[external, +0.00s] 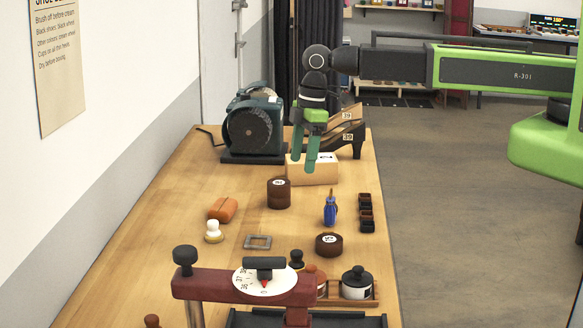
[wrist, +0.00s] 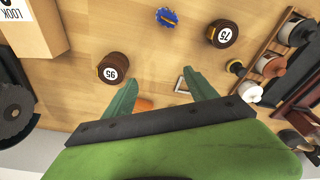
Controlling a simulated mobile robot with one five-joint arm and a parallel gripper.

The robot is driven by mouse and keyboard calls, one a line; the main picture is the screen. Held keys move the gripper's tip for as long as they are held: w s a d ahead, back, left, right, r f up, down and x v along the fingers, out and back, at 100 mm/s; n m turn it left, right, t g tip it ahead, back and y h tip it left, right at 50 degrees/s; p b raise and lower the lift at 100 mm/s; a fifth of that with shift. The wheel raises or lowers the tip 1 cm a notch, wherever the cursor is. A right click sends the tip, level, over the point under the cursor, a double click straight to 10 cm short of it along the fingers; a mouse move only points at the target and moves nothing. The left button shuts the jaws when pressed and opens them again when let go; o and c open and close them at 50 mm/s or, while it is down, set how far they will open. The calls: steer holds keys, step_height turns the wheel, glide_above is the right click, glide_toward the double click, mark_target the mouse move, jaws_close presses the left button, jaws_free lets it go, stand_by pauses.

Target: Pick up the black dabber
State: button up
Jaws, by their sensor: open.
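The black dabber (external: 297,259) has a dark rounded knob. It stands on the bench behind the jar tray, left of a dark brown round tin, partly hidden by nearer things in the external view. In the wrist view the dabber (wrist: 235,67) shows right of centre, with a pale rim at its base. My gripper (external: 305,167) hangs above the far part of the bench, fingers pointing down, well away from the dabber. In the wrist view my gripper (wrist: 161,85) is open with nothing between its fingers.
A tray (external: 375,295) with jars and a red clamp-like device (external: 222,284) stand near the dabber. Dark round tins (external: 278,193), a blue-handled tool (external: 330,210), a white-knobbed dabber (external: 213,231) and a metal buckle (external: 257,242) lie around. A grinder (external: 250,125) stands at the back.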

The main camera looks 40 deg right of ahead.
steer(key=s+a+r+n, duration=0.2)
steer(key=s+a, duration=0.5)
steer(key=n, duration=0.2)
glide_toward(297, 251)
steer(key=shift+g, duration=0.3)
steer(key=f+b, duration=0.2)
steer(key=b, duration=0.1)
steer(key=f+b, duration=0.2)
steer(key=b, duration=0.2)
steer(key=a+f+b, duration=0.1)
steer(key=f+b, duration=0.1)
steer(key=b, duration=0.1)
steer(key=f+b, duration=0.1)
steer(key=b, duration=0.1)
steer(key=f+b, duration=0.2)
steer(key=a+f+b, duration=0.1)
steer(key=f+b, duration=0.1)
steer(key=shift+w+f, duration=0.2)
steer(key=shift+f, duration=0.05)
steer(key=shift+d+r, duration=0.1)
steer(key=shift+r, duration=0.1)
steer(key=c, duration=1.4)
